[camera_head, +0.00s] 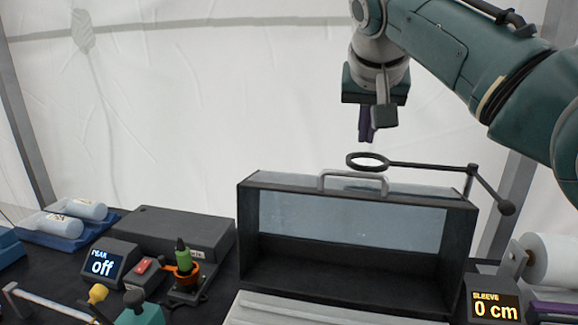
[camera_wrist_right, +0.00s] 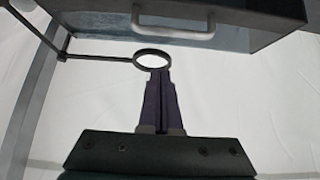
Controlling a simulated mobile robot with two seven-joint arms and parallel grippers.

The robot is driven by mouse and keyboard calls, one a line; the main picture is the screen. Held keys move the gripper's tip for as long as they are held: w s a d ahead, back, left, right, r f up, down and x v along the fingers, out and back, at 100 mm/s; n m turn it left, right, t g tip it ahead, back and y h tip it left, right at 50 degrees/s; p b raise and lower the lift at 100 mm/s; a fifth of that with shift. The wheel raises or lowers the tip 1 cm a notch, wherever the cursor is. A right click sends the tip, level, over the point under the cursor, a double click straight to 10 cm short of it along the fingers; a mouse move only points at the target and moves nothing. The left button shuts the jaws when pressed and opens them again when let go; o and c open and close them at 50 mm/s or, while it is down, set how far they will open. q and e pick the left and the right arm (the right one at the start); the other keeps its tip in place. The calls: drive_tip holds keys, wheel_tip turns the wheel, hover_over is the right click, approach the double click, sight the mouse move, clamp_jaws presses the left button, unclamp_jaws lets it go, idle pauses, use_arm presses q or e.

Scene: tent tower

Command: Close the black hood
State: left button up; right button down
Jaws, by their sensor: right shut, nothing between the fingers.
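The black hood (camera_head: 247,230) stands on the dark table right of centre, a box with a dark frame. Its front looks open onto a pale blue pane, and a glass panel with a grey handle (camera_head: 352,176) lies along its top. The handle also shows in the wrist view (camera_wrist_right: 173,28). My right gripper (camera_head: 367,138) is shut and empty, pointing down above the hood and apart from the handle. Its purple fingers (camera_wrist_right: 160,72) appear just beside a black ring (camera_wrist_right: 152,59) in the wrist view. My left gripper is not in view.
The black ring (camera_head: 368,161) sits on a thin jointed arm over the hood's top right. A sleeve display (camera_head: 495,308) and a white roll (camera_head: 552,262) stand at right.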

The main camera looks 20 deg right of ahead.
drive_tip(key=b, duration=0.2)
hover_over(360, 191)
drive_tip(key=w, duration=0.2)
drive_tip(key=f, duration=0.3)
drive_tip(key=d+f, duration=0.1)
drive_tip(key=f, duration=0.1)
drive_tip(key=shift+s+f, duration=0.15)
drive_tip(key=shift+w+d+f+b, duration=0.2)
drive_tip(key=shift+w+f+b, duration=0.15)
drive_tip(key=shift+f+b, duration=0.3)
drive_tip(key=s+r+p, duration=0.1)
drive_tip(key=p, duration=0.2)
drive_tip(key=shift+a, duration=0.35)
drive_tip(key=shift+s+a+p, duration=0.3)
drive_tip(key=shift+s+p, duration=0.3)
drive_tip(key=shift+p, duration=0.1)
drive_tip(key=shift+s+a+f+p, duration=0.25)
drive_tip(key=shift+s+a+p, duration=0.15)
drive_tip(key=shift+s+p, duration=0.2)
